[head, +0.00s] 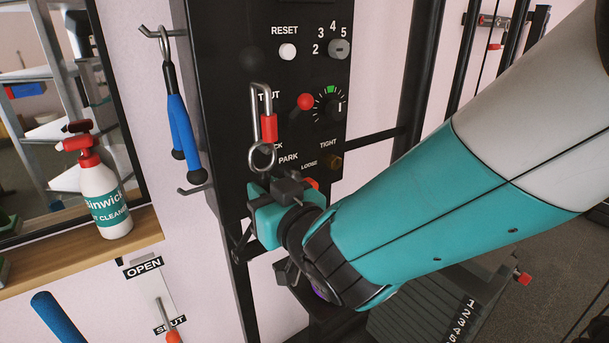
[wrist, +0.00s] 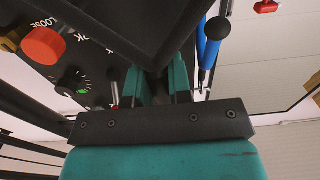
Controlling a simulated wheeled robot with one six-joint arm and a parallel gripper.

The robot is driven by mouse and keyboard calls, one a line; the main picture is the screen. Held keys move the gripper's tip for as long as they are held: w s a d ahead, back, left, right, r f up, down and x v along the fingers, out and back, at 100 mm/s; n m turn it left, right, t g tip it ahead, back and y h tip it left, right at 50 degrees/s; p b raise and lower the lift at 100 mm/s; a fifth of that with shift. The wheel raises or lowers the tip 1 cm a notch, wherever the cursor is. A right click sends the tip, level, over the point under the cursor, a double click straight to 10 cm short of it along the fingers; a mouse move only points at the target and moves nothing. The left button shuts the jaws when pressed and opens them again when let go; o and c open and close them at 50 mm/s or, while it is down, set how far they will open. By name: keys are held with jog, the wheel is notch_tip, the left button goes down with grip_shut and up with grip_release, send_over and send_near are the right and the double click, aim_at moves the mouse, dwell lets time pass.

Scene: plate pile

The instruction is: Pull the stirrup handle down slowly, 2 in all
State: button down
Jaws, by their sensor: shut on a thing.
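My gripper (head: 272,212) is in front of the lower part of the black panel, its teal fingers shut on the stirrup handle. In the head view the gripper hides most of the handle. Just above it hang a steel ring (head: 262,157) and a long clip (head: 261,92) with a red sleeve (head: 269,128). I cannot tell how the ring joins the handle.
The black panel (head: 222,60) carries a white reset button (head: 288,51), a grey selector (head: 340,48), a red-knobbed lever (head: 305,101) and a dial. A spray bottle (head: 101,195) stands on the wooden ledge. A numbered weight stack (head: 425,305) is lower right.

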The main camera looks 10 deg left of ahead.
jog(key=shift+f, duration=0.15)
notch_tip(320, 180, down, 2)
jog(key=shift+f+b, duration=0.1)
jog(key=shift+b, duration=1.1)
jog(key=shift+r+p, duration=0.9)
jog(key=shift+r, duration=0.45)
jog(key=shift+r+p, duration=0.7)
jog(key=shift+r, duration=0.5)
jog(key=shift+r+p, duration=0.65)
jog(key=shift+r, duration=0.5)
